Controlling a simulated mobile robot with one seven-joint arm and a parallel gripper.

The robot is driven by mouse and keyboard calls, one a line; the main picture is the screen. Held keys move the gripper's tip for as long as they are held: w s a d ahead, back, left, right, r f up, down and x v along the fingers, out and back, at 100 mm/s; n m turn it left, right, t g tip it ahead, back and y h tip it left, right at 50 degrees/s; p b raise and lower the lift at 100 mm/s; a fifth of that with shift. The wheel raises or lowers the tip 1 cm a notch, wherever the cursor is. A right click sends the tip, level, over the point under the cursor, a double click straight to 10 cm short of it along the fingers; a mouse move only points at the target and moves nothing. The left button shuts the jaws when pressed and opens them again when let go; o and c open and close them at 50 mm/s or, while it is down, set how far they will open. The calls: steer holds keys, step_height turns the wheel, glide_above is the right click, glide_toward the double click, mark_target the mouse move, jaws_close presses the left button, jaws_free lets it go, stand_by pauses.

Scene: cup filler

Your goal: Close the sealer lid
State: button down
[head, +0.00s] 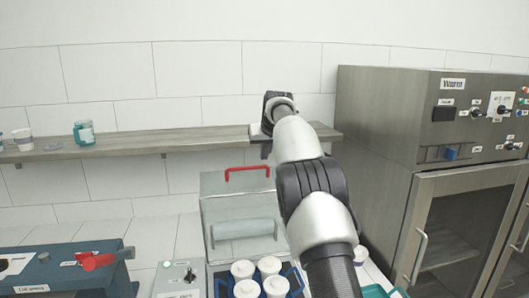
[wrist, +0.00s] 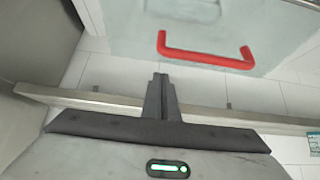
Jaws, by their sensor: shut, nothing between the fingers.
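The sealer lid (head: 226,186) stands raised in the head view, a grey, partly see-through panel with a red handle (head: 247,169) along its top edge. The lid (wrist: 235,20) and its handle (wrist: 205,57) also show in the wrist view. My gripper (head: 265,152) is just above the right end of the handle in the head view. In the wrist view its fingers (wrist: 160,78) are shut and empty, apart from the red handle. My arm hides part of the lid's right side.
White-capped cups (head: 243,269) stand below the lid. A wall shelf (head: 190,143) runs behind my gripper, with jars (head: 84,132) at left. A metal warmer cabinet (head: 390,130) stands right. A blue box with a red lever (head: 97,261) is front left.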

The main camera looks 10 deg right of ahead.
steer(key=shift+s+f+b, duration=0.3)
steer(key=shift+s+b, duration=0.05)
steer(key=shift+s, duration=0.25)
steer(key=shift+s+f+b, duration=0.25)
steer(key=shift+s+b, duration=0.05)
steer(key=shift+s, duration=0.25)
steer(key=shift+f, duration=0.1)
